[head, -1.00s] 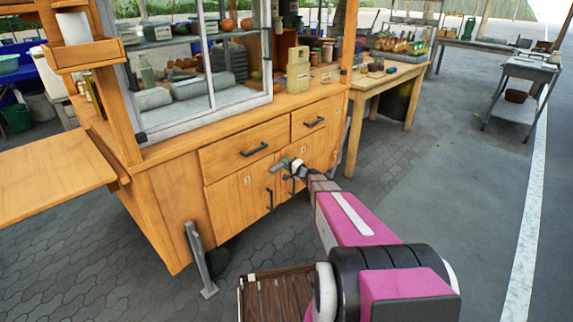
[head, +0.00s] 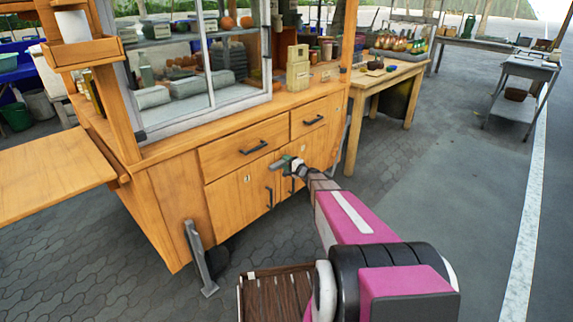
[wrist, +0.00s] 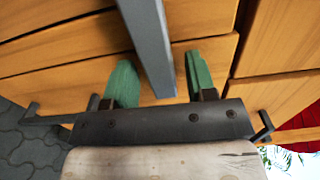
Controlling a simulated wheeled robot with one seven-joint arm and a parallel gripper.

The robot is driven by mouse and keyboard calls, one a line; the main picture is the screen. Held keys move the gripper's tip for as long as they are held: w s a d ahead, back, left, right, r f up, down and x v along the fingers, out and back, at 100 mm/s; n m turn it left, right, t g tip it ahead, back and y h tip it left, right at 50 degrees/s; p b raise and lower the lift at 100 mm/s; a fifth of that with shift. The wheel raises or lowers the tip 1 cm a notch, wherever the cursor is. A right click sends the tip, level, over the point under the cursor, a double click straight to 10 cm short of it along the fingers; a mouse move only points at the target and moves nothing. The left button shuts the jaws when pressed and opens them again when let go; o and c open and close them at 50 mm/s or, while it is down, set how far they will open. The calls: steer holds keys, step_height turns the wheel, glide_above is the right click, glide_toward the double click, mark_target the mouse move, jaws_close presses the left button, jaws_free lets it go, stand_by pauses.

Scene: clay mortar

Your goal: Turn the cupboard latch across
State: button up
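The wooden cupboard (head: 232,198) stands at the left centre of the head view, its two doors shut below two drawers. My gripper (head: 283,164) is in front of the upper part of the doors. In the wrist view, my gripper (wrist: 158,58) has its two green fingers spread apart. A straight grey bar (wrist: 148,40), seemingly the latch, runs between them with a gap showing on each side. Its grip end is not closed on. The latch cannot be made out clearly in the head view, where my gripper covers that spot.
Dark bar handles sit on the doors (head: 270,198) and drawers (head: 253,147). A side table (head: 385,82) stands right of the cupboard, and a grey prop (head: 201,260) leans at its front left. Paved floor to the right is clear.

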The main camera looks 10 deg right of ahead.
steer(key=shift+s, duration=0.1)
steer(key=v, duration=1)
steer(key=shift+s+d, duration=0.2)
steer(key=shift+s, duration=0.1)
steer(key=s+a+r+n+g, duration=0.1)
steer(key=s+a+n+g, duration=0.8)
steer(key=s+a, duration=0.5)
steer(key=s+d+r+n+g+h, duration=0.1)
steer(key=s+d+g+h, duration=0.1)
steer(key=s+h, duration=0.3)
steer(key=s+d+r+n+g+h, duration=0.1)
steer(key=s+h, duration=0.4)
steer(key=s, duration=0.6)
steer(key=d+r+g, duration=0.1)
steer(key=d+g, duration=0.1)
steer(key=shift+s+g+h, duration=0.2)
steer(key=shift+g+h, duration=0.1)
